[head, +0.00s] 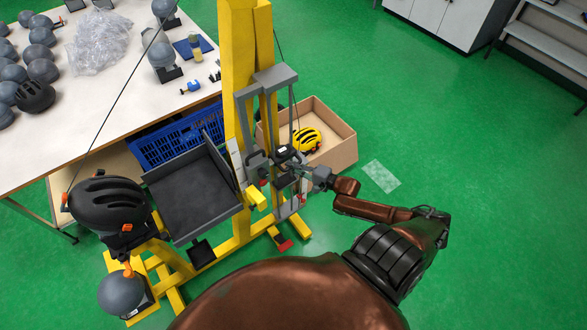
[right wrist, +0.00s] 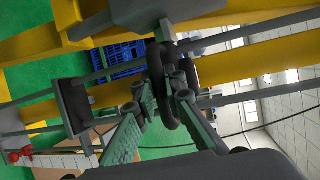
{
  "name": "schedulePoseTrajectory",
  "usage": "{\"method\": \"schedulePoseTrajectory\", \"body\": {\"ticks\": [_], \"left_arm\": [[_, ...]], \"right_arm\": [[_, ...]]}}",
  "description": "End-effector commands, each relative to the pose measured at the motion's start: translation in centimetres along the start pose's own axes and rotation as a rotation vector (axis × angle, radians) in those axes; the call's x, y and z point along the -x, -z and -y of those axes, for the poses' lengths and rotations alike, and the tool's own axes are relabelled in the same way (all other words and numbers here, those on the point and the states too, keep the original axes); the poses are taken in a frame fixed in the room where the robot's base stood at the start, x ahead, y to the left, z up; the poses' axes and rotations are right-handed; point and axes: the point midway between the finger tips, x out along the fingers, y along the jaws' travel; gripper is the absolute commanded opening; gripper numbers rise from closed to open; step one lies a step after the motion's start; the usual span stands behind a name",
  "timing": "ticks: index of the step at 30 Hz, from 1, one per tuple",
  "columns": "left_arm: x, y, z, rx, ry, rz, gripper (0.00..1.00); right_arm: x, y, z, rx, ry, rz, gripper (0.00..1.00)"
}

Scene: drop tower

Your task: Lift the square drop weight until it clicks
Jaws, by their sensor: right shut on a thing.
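The yellow drop tower (head: 239,60) stands in the middle of the head view, with a grey carriage frame (head: 275,78) on its rails. My right gripper (head: 295,167) is at the tower's front, beside a dark grey and black block on the rails (head: 284,153). In the right wrist view, my right gripper's fingers (right wrist: 164,95) are closed at a black ring-shaped handle (right wrist: 188,70), which hangs by a grey block (right wrist: 135,16). I cannot tell whether this block is the square drop weight. The fingers hide part of the handle. My left gripper is out of view.
A cardboard box (head: 340,153) holding a yellow helmet (head: 305,139) stands behind the tower. A black helmet (head: 105,203) sits on a headform at the left. A white table (head: 110,100) with several headforms is at back left. Green floor is open at right.

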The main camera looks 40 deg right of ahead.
Motion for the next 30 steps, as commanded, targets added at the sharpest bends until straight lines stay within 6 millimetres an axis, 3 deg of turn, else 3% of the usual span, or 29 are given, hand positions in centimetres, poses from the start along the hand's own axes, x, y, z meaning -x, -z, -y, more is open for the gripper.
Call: {"method": "schedulePoseTrajectory", "body": {"ticks": [1, 4, 20, 21, 30], "left_arm": [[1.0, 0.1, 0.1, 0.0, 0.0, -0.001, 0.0], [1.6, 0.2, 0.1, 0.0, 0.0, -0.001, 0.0], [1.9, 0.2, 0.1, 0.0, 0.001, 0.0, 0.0], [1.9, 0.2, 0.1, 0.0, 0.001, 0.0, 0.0], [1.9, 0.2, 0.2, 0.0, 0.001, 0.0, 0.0]], "right_arm": [[0.1, 0.2, 1.9, 0.005, 0.015, -0.001, 0.0], [0.2, 0.1, 2.5, 0.005, 0.015, -0.001, 0.0], [0.3, 0.1, 3.0, 0.005, 0.015, -0.001, 0.0], [0.3, 0.1, 3.1, 0.005, 0.015, 0.0, 0.12], [0.2, 0.1, 3.0, 0.005, 0.015, 0.0, 0.29]]}}
